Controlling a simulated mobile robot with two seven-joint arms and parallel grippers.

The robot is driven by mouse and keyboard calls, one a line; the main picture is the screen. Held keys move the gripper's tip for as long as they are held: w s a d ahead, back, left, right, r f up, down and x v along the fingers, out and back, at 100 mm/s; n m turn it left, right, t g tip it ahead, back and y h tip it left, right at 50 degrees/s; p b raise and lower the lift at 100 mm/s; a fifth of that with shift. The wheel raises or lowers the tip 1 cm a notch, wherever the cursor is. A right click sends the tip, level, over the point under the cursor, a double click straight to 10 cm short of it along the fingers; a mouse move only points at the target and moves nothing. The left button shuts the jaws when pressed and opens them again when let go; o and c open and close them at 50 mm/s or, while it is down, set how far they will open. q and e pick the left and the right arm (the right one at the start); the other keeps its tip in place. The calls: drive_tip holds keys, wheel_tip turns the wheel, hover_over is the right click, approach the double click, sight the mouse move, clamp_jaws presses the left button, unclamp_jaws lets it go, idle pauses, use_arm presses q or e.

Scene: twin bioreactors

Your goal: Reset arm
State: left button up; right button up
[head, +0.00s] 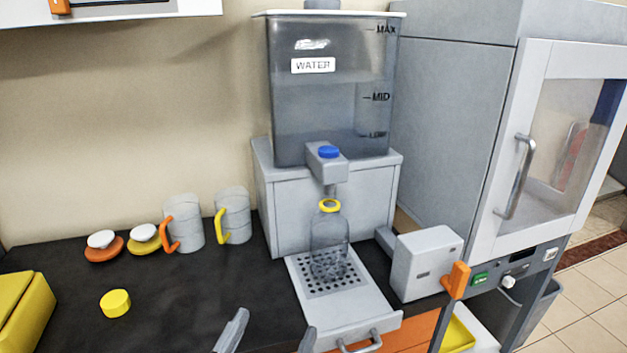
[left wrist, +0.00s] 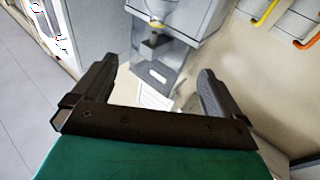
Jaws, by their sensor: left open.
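My left gripper (head: 270,338) shows at the bottom edge of the head view, with its two grey fingertips apart and nothing between them. In the left wrist view its jaws (left wrist: 155,92) are also wide apart and empty, in front of the water dispenser. A clear bottle (head: 329,245) with a yellow ring at its neck stands upright on the perforated tray (head: 350,300), under the spout of the water dispenser (head: 330,95). The gripper is in front of the tray and apart from the bottle. My right gripper is in neither view.
Two grey mugs, one with an orange handle (head: 184,222) and one with a yellow handle (head: 233,214), stand left of the dispenser. A yellow cap (head: 115,303) lies on the dark counter (head: 190,290). A grey box (head: 425,262) and a glass-doored cabinet (head: 540,150) stand right.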

use_arm(q)
drive_tip(key=s+a+f+g+y, duration=0.1)
drive_tip(key=s+a+f+g, duration=0.1)
drive_tip(key=f, duration=0.5)
drive_tip(key=s+a+f+g+y, duration=0.1)
drive_tip(key=s+a+f+g, duration=0.2)
drive_tip(key=a+f, duration=0.3)
drive_tip(key=s+a+f+g+y, duration=0.1)
drive_tip(key=s+a+f+g, duration=0.2)
drive_tip(key=f, duration=0.6)
drive_tip(key=shift+s+a+y, duration=0.3)
drive_tip(key=shift+a+y, duration=0.1)
drive_tip(key=shift+a, duration=0.1)
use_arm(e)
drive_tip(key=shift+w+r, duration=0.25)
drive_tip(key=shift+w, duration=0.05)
